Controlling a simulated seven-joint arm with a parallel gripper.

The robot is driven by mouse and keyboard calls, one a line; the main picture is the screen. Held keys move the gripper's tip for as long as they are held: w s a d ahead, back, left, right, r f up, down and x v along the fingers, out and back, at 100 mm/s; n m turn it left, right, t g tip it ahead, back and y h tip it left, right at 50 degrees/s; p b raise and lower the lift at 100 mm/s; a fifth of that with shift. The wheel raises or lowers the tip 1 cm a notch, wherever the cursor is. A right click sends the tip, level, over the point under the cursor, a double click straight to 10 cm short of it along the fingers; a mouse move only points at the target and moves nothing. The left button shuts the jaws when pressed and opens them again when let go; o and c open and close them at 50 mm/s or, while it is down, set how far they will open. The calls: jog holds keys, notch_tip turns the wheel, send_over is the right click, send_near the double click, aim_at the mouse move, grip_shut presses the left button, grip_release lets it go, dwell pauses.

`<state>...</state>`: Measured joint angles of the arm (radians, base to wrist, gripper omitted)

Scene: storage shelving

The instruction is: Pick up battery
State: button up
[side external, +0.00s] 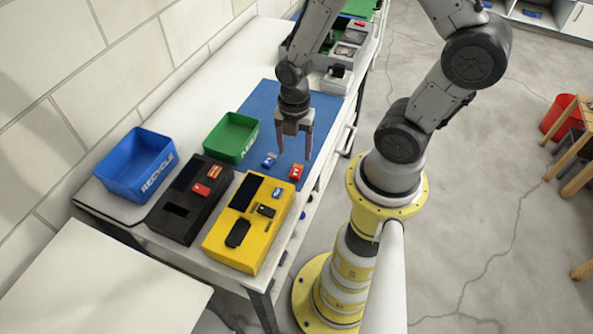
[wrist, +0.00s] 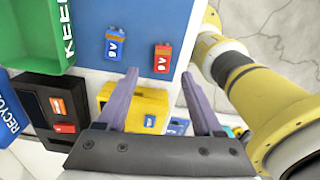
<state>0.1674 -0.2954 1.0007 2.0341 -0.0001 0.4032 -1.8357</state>
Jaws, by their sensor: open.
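A blue 9V-style battery (side external: 268,160) and a red one (side external: 296,172) lie apart on the blue mat (side external: 305,110). In the wrist view, the blue battery (wrist: 116,45) is at upper left. The red battery (wrist: 162,58) is just beyond and between the fingertips there. My gripper (side external: 294,153) points down above the mat, close to both batteries. In the wrist view, my gripper (wrist: 160,74) has its fingers spread with nothing between them. The exact height above the mat is hard to tell.
A green KEEP bin (side external: 218,150) and a blue RECYCLE bin (side external: 112,181) stand toward the wall. A black device (side external: 165,225) and a yellow device (side external: 225,247) hold small batteries in front. Grey equipment (side external: 335,82) sits at the far end. The far mat is clear.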

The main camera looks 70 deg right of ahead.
aim_at(296, 170)
jog(key=shift+s+f, duration=0.2)
jog(key=shift+f, duration=3.2)
jog(key=shift+c, duration=0.3)
grip_shut()
